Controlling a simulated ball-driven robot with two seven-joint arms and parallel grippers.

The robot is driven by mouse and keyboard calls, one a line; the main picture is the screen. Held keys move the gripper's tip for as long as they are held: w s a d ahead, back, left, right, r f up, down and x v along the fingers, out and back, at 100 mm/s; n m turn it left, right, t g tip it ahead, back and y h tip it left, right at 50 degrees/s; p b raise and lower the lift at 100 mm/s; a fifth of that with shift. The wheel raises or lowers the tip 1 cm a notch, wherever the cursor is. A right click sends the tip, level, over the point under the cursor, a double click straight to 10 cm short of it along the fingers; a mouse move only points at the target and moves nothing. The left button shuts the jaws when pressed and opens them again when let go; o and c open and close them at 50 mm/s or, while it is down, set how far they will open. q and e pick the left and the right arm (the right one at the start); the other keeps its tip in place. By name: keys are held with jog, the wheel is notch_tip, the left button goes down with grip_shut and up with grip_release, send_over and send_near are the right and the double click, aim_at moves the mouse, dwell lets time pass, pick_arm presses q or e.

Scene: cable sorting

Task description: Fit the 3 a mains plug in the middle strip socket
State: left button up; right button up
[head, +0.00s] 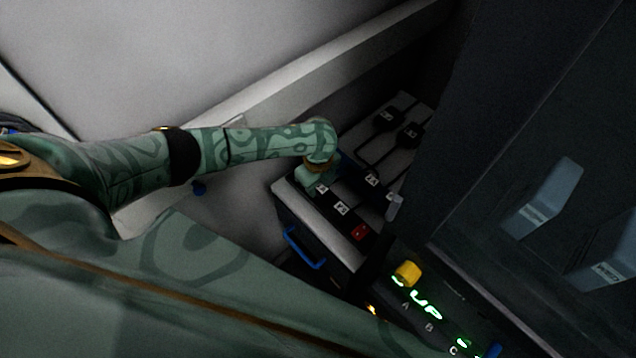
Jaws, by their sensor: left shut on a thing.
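The dark power strip (331,199) lies on a pale cabinet top, with small white labels and a red switch (360,232) at its near end. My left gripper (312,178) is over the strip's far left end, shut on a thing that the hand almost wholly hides. I cannot tell whether that thing touches a socket. Two black plugs with white labels, one (385,118) and another (409,131), lie at the back with dark cables; their print is too small to read. My right gripper is not in view.
A dark labelled piece (372,181) and a small grey block (395,207) lie right of the strip. A blue handle (305,250) is on the cabinet front. A panel with a yellow knob (407,273) and green lit marks stands nearer. A dark cabinet wall closes off the right.

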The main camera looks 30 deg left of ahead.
pick_arm(q)
jog(key=shift+f, duration=0.3)
jog(key=o, duration=1.6)
jog(key=shift+c, duration=0.2)
notch_tip(320, 180, up, 7)
jog(key=p, duration=0.7)
jog(key=shift+r, duration=0.1)
jog(key=shift+d, duration=0.1)
